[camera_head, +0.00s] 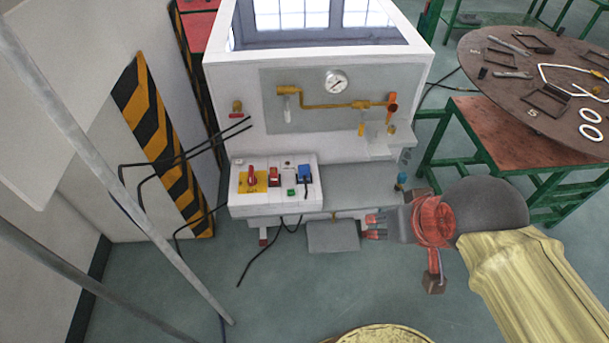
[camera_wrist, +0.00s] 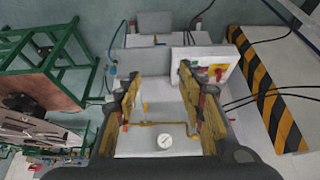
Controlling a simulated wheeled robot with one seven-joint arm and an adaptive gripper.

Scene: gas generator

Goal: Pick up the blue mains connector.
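A blue fitting (camera_head: 304,172) sits at the right end of the white control box (camera_head: 278,204) in the head view. A second small blue piece (camera_head: 402,180) stands at the right end of the machine's shelf; in the wrist view this piece (camera_wrist: 113,69) is at the left with a dark line rising from it. I cannot tell for certain which is the mains connector. My gripper (camera_head: 369,227) is in front of the machine, below and left of the second piece, apart from both. In the wrist view my gripper (camera_wrist: 159,76) has its fingers spread with nothing between them.
The white machine (camera_head: 228,88) carries a gauge (camera_head: 337,81) and brass pipe. A striped post (camera_head: 150,125) and dark rods stand at left. A green-framed table (camera_head: 505,140) and round board (camera_head: 540,75) are at right. Floor in front is mostly open.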

